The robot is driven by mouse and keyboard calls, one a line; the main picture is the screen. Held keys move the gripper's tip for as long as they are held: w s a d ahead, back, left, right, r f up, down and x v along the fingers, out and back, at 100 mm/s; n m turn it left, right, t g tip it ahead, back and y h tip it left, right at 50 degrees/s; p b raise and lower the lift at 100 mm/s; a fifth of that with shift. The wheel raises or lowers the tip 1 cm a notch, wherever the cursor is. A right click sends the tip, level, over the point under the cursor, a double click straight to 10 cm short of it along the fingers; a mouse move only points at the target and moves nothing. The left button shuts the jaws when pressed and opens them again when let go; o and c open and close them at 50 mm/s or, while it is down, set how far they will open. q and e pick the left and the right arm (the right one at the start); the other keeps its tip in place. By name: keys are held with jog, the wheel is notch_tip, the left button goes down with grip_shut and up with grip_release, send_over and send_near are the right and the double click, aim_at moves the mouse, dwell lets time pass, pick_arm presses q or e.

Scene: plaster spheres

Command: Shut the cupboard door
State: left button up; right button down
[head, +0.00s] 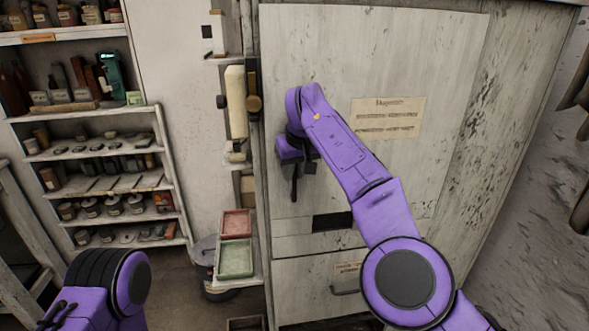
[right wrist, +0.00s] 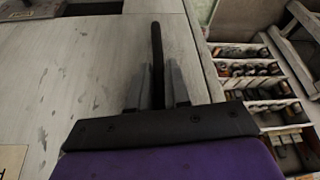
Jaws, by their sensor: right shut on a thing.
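The cupboard door (head: 390,60) is a worn, pale panel with a paper label, in the middle of the head view. It looks about in line with the cupboard front (head: 480,150); I cannot tell whether a small gap is left. My right gripper (head: 294,172) is at the door's left side, shut on the dark door handle (right wrist: 157,45). In the right wrist view the upright bar of the handle stands between the two grey fingers (right wrist: 158,88). The arm covers part of the door. My left gripper is not in view; only part of my left arm shows at the lower left.
Shelves (head: 110,145) with jars and small items stand at the left. Red (head: 236,223) and green (head: 235,258) trays sit close to the cupboard's left side. A drawer (head: 310,285) is below the door. Some floor is clear at the lower left.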

jog(key=c, duration=1.5)
grip_release()
jog(key=shift+o, duration=0.3)
jog(key=shift+w+a, duration=0.15)
jog(key=shift+w, duration=0.1)
jog(key=shift+s+r, duration=0.1)
jog(key=shift+r, duration=0.1)
jog(key=v, duration=1)
